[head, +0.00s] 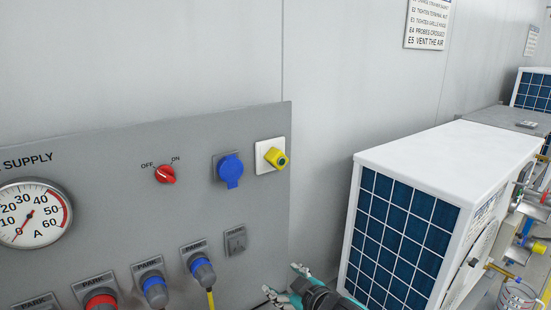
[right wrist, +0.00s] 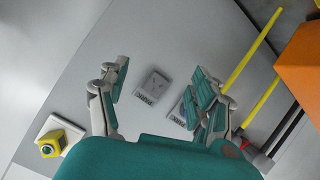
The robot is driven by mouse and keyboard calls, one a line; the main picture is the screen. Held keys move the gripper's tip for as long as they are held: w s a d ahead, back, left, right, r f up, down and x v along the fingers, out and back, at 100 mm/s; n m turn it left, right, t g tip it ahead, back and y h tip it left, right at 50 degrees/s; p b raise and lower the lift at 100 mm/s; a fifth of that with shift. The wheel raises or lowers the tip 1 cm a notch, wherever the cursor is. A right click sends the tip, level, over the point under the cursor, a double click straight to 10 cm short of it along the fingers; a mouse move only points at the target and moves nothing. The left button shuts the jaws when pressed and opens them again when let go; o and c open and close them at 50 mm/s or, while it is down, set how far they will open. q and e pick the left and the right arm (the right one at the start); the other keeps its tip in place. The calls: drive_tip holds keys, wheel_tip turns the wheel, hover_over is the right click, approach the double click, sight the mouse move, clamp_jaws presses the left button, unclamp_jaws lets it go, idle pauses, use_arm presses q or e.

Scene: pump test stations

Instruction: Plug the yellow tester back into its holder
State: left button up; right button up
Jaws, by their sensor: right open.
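The yellow tester (head: 277,158) sits in a white square plate (head: 263,165) at the upper right of the grey panel, its round end facing out. In the right wrist view the tester (right wrist: 50,147) and its plate show at the lower left, outside the jaws. My right gripper (head: 284,280) is at the bottom of the head view, below and apart from the tester. In the right wrist view its teal fingers (right wrist: 160,92) are spread with nothing between them. An empty grey park holder (head: 236,241) shows behind the fingers. My left gripper is not in view.
The panel carries a blue socket (head: 230,170), a red switch (head: 165,174), a gauge (head: 32,214) and several parked plugs, one with a yellow cable (head: 211,298). A white-and-blue unit (head: 405,235) stands close on the right. An orange object (right wrist: 303,60) edges the wrist view.

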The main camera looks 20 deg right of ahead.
drive_tip(key=w+d+r+n+t+y, duration=0.15)
drive_tip(key=w+r, duration=0.35)
drive_tip(key=r, duration=0.7)
drive_tip(key=n+t+y, duration=0.1)
drive_tip(key=n+t, duration=0.2)
approach(281, 161)
drive_tip(key=w, duration=0.2)
drive_tip(key=shift+a, duration=0.25)
drive_tip(key=shift+w, duration=0.2)
drive_tip(key=shift+p+x, duration=1.3)
drive_tip(key=shift+x, duration=3.05)
drive_tip(key=shift+a, duration=0.15)
drive_tip(key=shift+p, duration=0.45)
